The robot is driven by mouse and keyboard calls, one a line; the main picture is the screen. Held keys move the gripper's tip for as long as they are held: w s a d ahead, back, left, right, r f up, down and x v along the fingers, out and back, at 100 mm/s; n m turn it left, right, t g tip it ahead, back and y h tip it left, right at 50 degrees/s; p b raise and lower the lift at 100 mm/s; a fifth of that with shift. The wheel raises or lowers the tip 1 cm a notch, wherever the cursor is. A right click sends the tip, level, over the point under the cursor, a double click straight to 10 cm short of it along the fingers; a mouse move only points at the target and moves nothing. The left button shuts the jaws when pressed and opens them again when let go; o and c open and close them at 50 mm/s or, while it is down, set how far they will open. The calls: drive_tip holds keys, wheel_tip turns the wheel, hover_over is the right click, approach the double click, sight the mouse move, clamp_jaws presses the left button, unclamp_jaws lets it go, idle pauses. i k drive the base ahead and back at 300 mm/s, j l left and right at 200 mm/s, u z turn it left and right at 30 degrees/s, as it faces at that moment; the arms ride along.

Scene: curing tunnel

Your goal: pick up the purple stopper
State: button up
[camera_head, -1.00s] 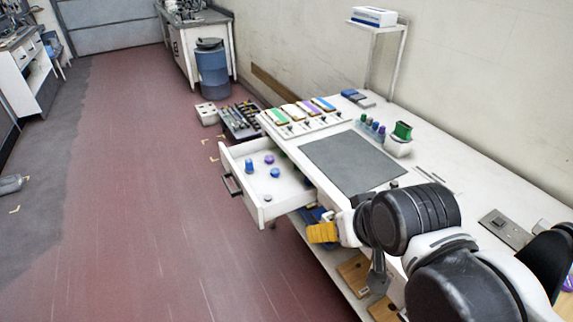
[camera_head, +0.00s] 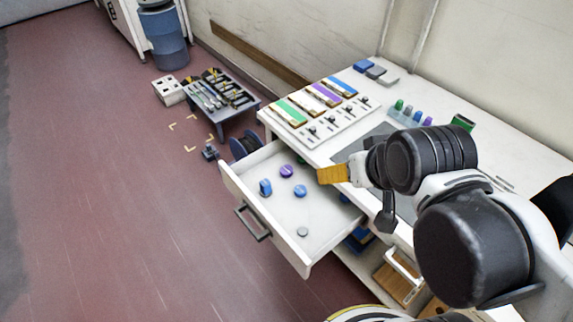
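A small round purple stopper (camera_head: 287,171) lies in the open white drawer (camera_head: 268,239), near its back left side. A blue round piece (camera_head: 300,190) and an upright blue piece (camera_head: 265,187) are close to it, and a small grey disc (camera_head: 303,232) lies nearer the front. Another small purple piece (camera_head: 427,122) stands in a row on the worktop. My gripper (camera_head: 331,175) shows a yellow-orange end by the drawer's right side, apart from the purple stopper. Its fingers cannot be made out, and I see nothing held.
The drawer sticks out from a white bench, with its dark handle (camera_head: 252,224) toward the floor. A board with coloured strips (camera_head: 318,110) lies on the bench behind it. A low tool stand (camera_head: 222,98) and a dark spool (camera_head: 244,146) are on the floor. Red floor left is free.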

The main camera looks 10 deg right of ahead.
sight(285, 171)
drive_tip(key=i+j+z, duration=0.2)
drive_tip(key=j+z, duration=0.3)
drive_tip(key=j, duration=0.15)
drive_tip(key=j+z, duration=0.5)
drive_tip(key=j, duration=0.2)
drive_tip(key=j+z, duration=0.5)
drive_tip(key=j, duration=0.25)
drive_tip(key=k+j+z, duration=0.2)
drive_tip(key=j+z, duration=0.3)
drive_tip(key=j, duration=0.15)
